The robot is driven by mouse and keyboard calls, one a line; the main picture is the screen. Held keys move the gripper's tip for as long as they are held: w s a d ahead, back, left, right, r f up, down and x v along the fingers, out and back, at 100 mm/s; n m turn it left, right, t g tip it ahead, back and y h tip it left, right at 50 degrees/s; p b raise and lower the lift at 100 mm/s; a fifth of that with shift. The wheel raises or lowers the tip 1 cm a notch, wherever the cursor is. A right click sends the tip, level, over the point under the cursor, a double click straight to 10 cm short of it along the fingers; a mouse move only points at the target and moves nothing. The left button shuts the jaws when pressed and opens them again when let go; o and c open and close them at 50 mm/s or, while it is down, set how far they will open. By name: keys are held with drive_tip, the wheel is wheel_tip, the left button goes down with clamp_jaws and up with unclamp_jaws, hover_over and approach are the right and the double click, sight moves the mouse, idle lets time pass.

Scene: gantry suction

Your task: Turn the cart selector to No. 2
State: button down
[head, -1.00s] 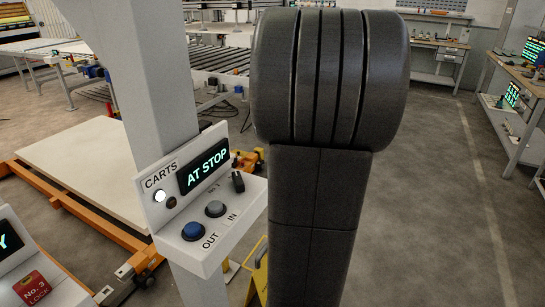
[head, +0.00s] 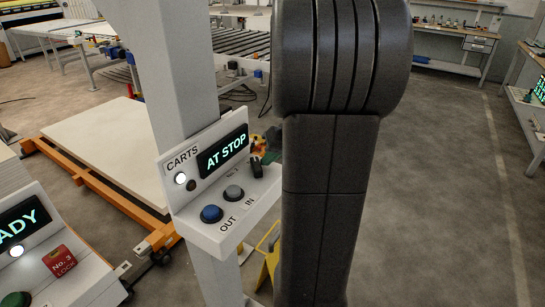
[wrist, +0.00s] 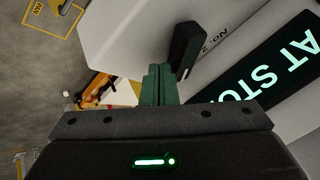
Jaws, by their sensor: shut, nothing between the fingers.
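The CARTS panel (head: 240,212) is a white sloped box on a grey post, with a lit display (head: 222,153) reading AT STOP. Its selector (head: 256,167) is a small black knob at the panel's right end, right of the grey IN button (head: 233,193). In the wrist view the selector (wrist: 187,46) stands beside a partly visible "No. 2" label (wrist: 213,41), with a pale mark at one end. I cannot tell which setting it is on. My gripper (wrist: 158,72) has green fingers, shut and empty, close beside the knob; contact is unclear.
A blue OUT button (head: 211,214) is on the same panel. A second panel (head: 75,275) with a red No. 3 LOCK block (head: 60,261) stands at lower left. A yellow floor sign (head: 267,258) is behind the CARTS panel. Open floor lies to the right.

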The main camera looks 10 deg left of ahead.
drive_tip(key=shift+w+a+n+g+b, duration=0.2)
drive_tip(key=shift+n+g, duration=0.15)
drive_tip(key=shift+n, duration=0.2)
drive_tip(key=shift+w+a+n+g+b, duration=0.15)
drive_tip(key=shift+n+g, duration=0.2)
drive_tip(key=shift+n, duration=0.2)
drive_tip(key=shift+n+g, duration=0.3)
drive_tip(key=shift+n, duration=0.2)
drive_tip(key=shift+w+a+n+g, duration=0.15)
drive_tip(key=shift+a+n+g, duration=0.1)
drive_tip(key=shift+n+g, duration=0.25)
drive_tip(key=shift+w+a+n+g, duration=0.1)
drive_tip(key=shift+a+n+g, duration=0.15)
drive_tip(key=shift+n, duration=0.45)
drive_tip(key=n+g, duration=0.1)
drive_tip(key=n, duration=0.1)
drive_tip(key=a+n+g+h, duration=0.1)
drive_tip(key=n, duration=0.1)
drive_tip(key=shift+w+a+g+p, duration=0.1)
drive_tip(key=shift+a+g+p, duration=0.1)
drive_tip(key=shift+g+p, duration=0.1)
drive_tip(key=shift+a, duration=0.45)
